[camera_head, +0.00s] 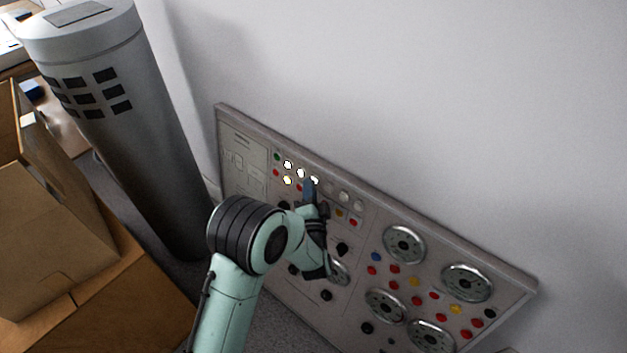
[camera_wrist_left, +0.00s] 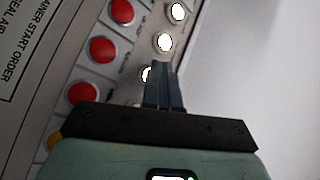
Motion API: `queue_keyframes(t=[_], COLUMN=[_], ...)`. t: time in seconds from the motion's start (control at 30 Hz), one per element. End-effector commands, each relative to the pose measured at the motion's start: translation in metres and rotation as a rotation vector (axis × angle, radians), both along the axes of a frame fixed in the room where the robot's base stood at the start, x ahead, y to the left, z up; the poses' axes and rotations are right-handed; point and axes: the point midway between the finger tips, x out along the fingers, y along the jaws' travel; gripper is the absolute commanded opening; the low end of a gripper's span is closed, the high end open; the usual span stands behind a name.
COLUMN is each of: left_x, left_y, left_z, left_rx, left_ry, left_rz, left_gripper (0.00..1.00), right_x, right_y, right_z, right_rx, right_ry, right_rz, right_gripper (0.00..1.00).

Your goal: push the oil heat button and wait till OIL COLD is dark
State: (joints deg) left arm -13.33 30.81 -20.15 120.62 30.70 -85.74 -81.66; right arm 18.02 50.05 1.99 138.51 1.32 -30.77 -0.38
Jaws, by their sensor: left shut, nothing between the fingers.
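The control panel (camera_head: 240,135) leans against the wall, with rows of lamps and buttons. My left gripper (camera_head: 310,183) is shut and empty, its fingertips at the upper-left lamp and button rows. In the left wrist view the shut fingers (camera_wrist_left: 163,70) cover part of a lit white lamp (camera_wrist_left: 147,75). Two more lit white lamps (camera_wrist_left: 165,42) lie beyond it. Red buttons (camera_wrist_left: 102,49) run in a row to the left. I cannot read which is the oil heat button or which lamp is OIL COLD. Whether the fingertips touch the panel is unclear. My right gripper is out of view.
A grey cylinder (camera_head: 110,110) with dark square openings stands left of the panel. Cardboard boxes (camera_head: 50,230) are at the lower left. Round metal dials (camera_head: 404,244) and coloured buttons fill the panel's right part. The wall (camera_head: 420,90) above is bare.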

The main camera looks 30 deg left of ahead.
Motion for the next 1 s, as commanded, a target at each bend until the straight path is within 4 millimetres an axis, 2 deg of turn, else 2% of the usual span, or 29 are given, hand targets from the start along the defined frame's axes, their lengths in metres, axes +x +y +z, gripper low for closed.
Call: queue_keyframes(t=[0.4,0.73,1.0], left_x=[-0.015,-0.017,-0.041], left_y=[0.001,0.001,0.003], left_z=[0.004,0.004,0.010], left_rx=[0.000,0.000,-0.001], left_ry=[0.000,0.000,0.001], left_rz=[-0.001,0.000,0.000], left_gripper=[0.00,0.00,0.00], right_x=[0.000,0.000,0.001], right_y=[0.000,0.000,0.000], right_z=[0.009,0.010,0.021], right_rx=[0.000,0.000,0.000], right_ry=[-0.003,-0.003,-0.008], right_rz=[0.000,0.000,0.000], right_gripper=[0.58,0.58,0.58])
